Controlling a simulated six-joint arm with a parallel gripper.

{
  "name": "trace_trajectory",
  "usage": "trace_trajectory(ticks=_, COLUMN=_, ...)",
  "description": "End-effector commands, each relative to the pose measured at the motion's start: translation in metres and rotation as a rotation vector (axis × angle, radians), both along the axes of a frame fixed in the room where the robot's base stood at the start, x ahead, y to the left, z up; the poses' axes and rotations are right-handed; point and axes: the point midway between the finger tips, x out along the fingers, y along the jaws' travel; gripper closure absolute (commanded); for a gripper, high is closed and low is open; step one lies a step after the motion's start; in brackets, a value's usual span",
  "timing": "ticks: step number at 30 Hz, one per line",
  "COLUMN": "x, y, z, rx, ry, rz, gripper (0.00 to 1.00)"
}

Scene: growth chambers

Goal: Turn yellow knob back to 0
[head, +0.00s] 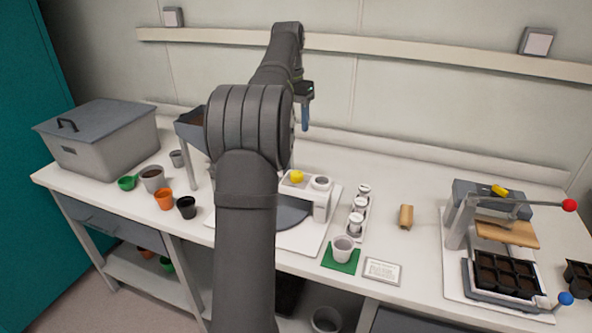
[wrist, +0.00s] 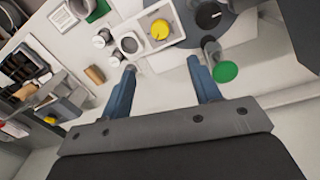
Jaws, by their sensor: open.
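The yellow knob (head: 297,176) sits on top of a white device (head: 319,205), beside a round cup-like part, right of my arm in the head view. In the wrist view the yellow knob (wrist: 160,29) is on a pale panel, beyond the gap between my fingers. Its pointer and scale are too small to read. My gripper (wrist: 162,65) is open and empty, its two blue fingers apart and not touching the knob. In the head view my gripper (head: 304,112) hangs above and behind the device, partly hidden by my arm.
Small jars (head: 358,204) in a rack and a cup on a green mat (head: 341,257) stand right of the device. A press with a red-tipped lever (head: 569,205) is at far right. Several pots and a lidded grey box (head: 100,140) stand left. The back of the bench is clear.

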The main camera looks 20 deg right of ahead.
Motion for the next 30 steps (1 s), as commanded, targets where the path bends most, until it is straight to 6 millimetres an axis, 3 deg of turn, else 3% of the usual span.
trace_trajectory(ticks=18, x=-0.008, y=-0.004, z=-0.128, rx=0.002, ry=0.001, rz=-0.003, gripper=0.43)
trace_trajectory(ticks=24, x=-0.008, y=-0.005, z=-0.153, rx=0.0, ry=-0.001, rz=-0.003, gripper=0.43)
trace_trajectory(ticks=30, x=-0.009, y=-0.005, z=-0.16, rx=-0.001, ry=-0.003, rz=-0.003, gripper=0.43)
